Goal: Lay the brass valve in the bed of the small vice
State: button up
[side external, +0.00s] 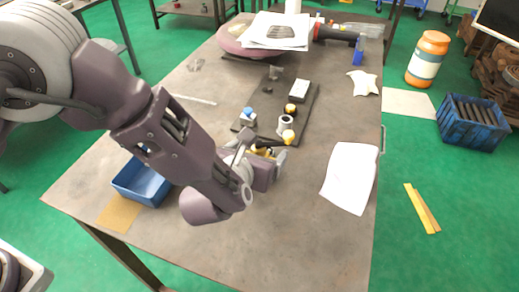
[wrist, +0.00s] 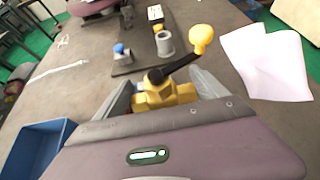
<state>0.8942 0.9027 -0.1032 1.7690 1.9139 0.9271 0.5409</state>
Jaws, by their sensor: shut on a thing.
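The brass valve (wrist: 168,95) is between the fingers of my gripper (wrist: 163,92) in the wrist view. It has a black lever ending in a yellow knob (wrist: 201,38), which points away and to the right. In the side view my gripper (side external: 264,152) is shut on the valve, just off the near end of a dark board; the valve's yellow knob (side external: 288,136) shows there and its body is mostly hidden. A small grey fixture (side external: 275,72) at the board's far end may be the small vice; its bed cannot be made out.
The dark board (side external: 268,102) carries a blue-topped part (side external: 249,117), a grey hollow cylinder (side external: 285,124), a yellow-and-black part (side external: 290,108) and a white box (side external: 299,90). A blue bin (side external: 142,183) is left; paper (side external: 349,177) lies right.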

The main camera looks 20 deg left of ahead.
jog(key=shift+f, duration=0.7)
dwell(0.4)
jog(key=o, duration=1.7)
jog(key=shift+o, duration=0.2)
jog(key=shift+s, duration=0.1)
jog(key=v, duration=0.7)
